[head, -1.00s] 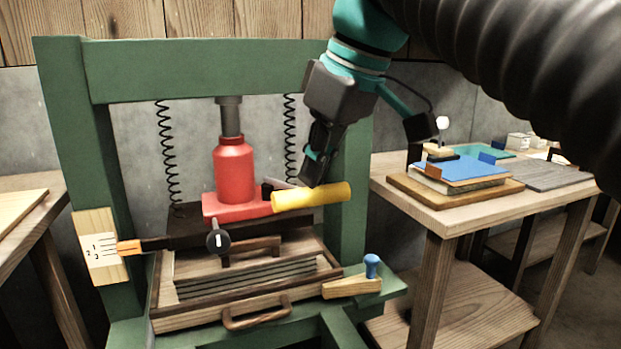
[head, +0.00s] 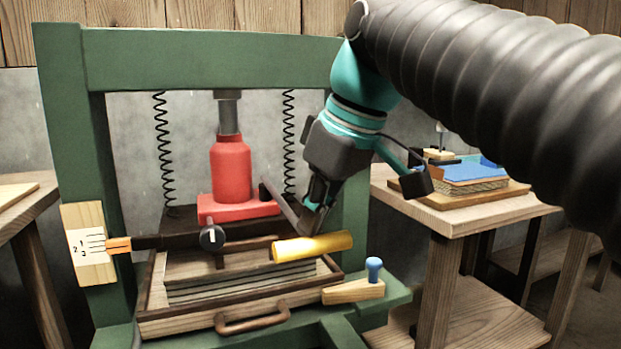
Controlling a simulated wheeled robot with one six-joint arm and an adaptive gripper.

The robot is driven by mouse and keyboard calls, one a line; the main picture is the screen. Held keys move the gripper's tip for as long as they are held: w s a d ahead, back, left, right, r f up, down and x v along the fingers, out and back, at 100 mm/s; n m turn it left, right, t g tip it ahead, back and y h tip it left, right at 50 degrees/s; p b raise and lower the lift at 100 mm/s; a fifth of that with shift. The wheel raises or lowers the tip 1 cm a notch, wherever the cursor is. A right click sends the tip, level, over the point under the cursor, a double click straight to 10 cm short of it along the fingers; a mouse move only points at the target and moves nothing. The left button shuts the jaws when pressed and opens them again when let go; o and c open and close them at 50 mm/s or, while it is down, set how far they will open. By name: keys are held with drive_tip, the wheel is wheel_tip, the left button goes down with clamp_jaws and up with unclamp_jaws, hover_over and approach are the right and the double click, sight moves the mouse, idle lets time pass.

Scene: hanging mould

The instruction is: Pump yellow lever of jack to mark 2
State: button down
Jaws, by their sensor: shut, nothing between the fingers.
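The red jack (head: 231,170) stands upright in the green press frame (head: 62,150). Its yellow lever (head: 313,246) slopes down from the jack to a thick yellow grip in front of the press. My gripper (head: 310,222) is shut and empty, pointing down at the top of the yellow grip; I cannot tell whether it touches. An orange pointer (head: 118,244) lies against the pale scale board (head: 88,262) on the left post. The scale has short lines and small numbers; the exact line at the pointer is too small to tell.
A round black knob (head: 212,238) sits below the jack. A wooden tray with a brown handle (head: 252,318) is under the plates. A wooden block with a blue knob (head: 374,268) stands at the press's right corner. A side table (head: 470,215) is at right.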

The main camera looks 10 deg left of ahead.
wheel_tip(320, 180, up, 7)
drive_tip(key=p, duration=0.6)
drive_tip(key=shift+p, duration=0.35)
drive_tip(key=shift+r, duration=1.25)
wheel_tip(320, 180, up, 6)
drive_tip(key=shift+f, duration=0.15)
drive_tip(key=shift+d, duration=0.1)
